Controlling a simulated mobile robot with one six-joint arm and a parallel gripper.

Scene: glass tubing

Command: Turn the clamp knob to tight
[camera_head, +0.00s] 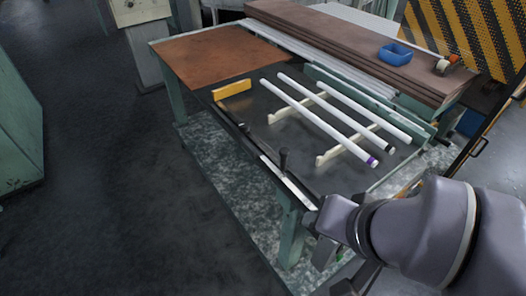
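A small black upright knob (283,153) stands at the front edge of the dark work table, beside a pale metal strip (288,183). A second, smaller dark knob-like piece (243,127) sits further left along the same edge. I cannot tell from this view which is the clamp knob or how far either is turned. My gripper (328,252) is at the lower right, below and right of the upright knob and apart from it. It is seen partly from behind my arm, and its fingertips are not clear.
Three white tubes (319,122) lie across two cream racks (349,144) on the dark tabletop (240,103). Open floor (130,200) lies to the left.

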